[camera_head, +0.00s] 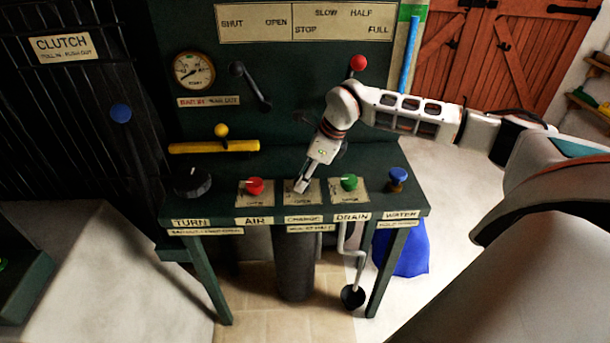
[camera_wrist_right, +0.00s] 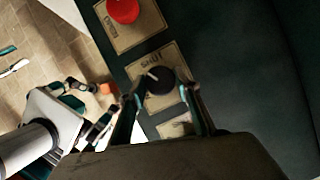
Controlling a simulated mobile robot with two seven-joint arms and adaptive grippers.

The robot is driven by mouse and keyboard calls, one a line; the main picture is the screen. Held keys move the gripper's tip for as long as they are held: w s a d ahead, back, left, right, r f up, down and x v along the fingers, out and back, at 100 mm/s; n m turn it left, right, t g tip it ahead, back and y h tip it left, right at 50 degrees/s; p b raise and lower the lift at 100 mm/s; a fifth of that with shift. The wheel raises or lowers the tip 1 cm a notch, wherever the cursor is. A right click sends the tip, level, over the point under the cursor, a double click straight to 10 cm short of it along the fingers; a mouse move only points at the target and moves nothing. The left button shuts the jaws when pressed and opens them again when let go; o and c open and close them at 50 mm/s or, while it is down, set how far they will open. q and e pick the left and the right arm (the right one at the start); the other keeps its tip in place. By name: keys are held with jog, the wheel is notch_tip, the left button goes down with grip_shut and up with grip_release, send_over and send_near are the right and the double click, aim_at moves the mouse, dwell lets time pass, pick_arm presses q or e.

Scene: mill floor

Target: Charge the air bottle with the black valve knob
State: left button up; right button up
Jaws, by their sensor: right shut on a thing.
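The black valve knob (camera_wrist_right: 156,82) shows in the right wrist view on a tan plate lettered SHUT, with a white pointer mark toward the upper left. My right gripper (camera_wrist_right: 163,93) has a finger on each side of this knob and is shut on it. In the head view my right gripper (camera_head: 301,186) points down at the middle plate of the bench, above the CHARGE label (camera_head: 303,218), and hides the knob. A dark upright cylinder (camera_head: 295,265), apparently the air bottle, stands under the bench.
A red knob (camera_head: 255,186) sits left of my gripper and a green knob (camera_head: 349,182) right of it, both close. A large black knob (camera_head: 192,181), a blue knob (camera_head: 398,177), a yellow bar (camera_head: 213,147) and a gauge (camera_head: 193,70) are farther off.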

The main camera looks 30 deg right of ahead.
jog(key=shift+r+n+g+y, duration=0.1)
jog(key=shift+n+g+y, duration=0.2)
jog(key=shift+n, duration=0.6)
jog(key=n+g, duration=0.1)
jog(key=n, duration=0.1)
jog(key=n+g+y+p, duration=0.1)
jog(key=n, duration=0.2)
jog(key=shift+w+d+p, duration=0.1)
jog(key=shift+w+p, duration=0.1)
jog(key=shift+p, duration=0.1)
jog(key=n+g, duration=0.1)
jog(key=n, duration=0.2)
jog(key=shift+n, duration=0.5)
jog(key=o, duration=1.1)
jog(key=shift+w, duration=0.1)
